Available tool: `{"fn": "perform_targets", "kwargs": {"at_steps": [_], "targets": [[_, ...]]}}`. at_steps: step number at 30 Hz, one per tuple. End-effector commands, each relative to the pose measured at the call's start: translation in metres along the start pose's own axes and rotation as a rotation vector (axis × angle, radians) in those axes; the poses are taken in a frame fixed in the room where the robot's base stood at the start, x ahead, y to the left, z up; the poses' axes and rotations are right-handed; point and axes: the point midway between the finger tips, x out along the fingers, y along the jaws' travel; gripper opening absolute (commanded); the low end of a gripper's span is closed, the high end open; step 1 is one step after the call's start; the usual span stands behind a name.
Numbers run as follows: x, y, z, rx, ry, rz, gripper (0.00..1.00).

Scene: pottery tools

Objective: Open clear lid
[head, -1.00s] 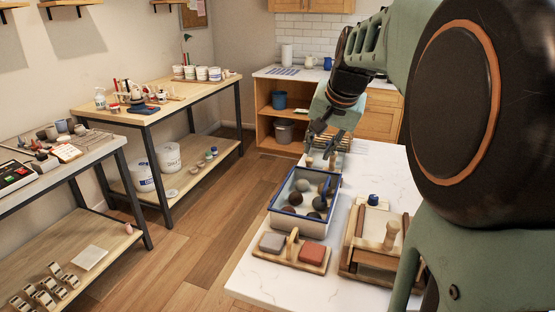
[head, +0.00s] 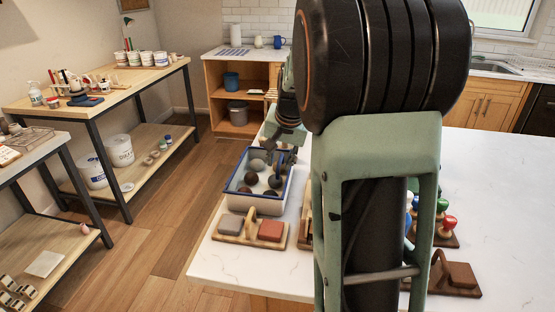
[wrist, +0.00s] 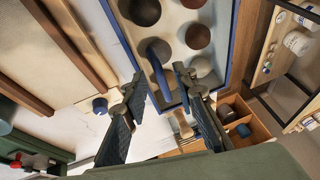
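A white box with a blue rim (head: 257,205) stands on the white counter in the head view. Several dark and pale balls show inside it, through what looks like a clear lid. A blue handle (wrist: 155,50) shows on the lid in the wrist view. My gripper (wrist: 160,80) is open, with one finger on each side of the handle's near end in that view. I cannot tell whether the fingers touch it. In the head view my gripper (head: 288,155) is at the box's far right side, partly hidden by my arm.
A wooden holder with a grey and a red block (head: 250,229) stands in front of the box. Stamps with coloured knobs (head: 443,222) and another wooden holder (head: 455,277) are to the right. My arm hides the counter's middle. The counter's far right is clear.

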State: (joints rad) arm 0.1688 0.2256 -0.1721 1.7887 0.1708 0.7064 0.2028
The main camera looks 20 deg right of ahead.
Motion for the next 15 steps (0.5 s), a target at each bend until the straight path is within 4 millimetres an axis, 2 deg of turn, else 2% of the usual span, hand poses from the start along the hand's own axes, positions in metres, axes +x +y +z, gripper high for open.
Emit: {"fn": "perform_targets", "kwargs": {"at_steps": [9,15], "targets": [[0.0027,0.0,-0.0002,0.0,0.001,0.0,0.26],[0.0025,0.0,-0.0002,0.0,0.001,0.0,0.04]]}}
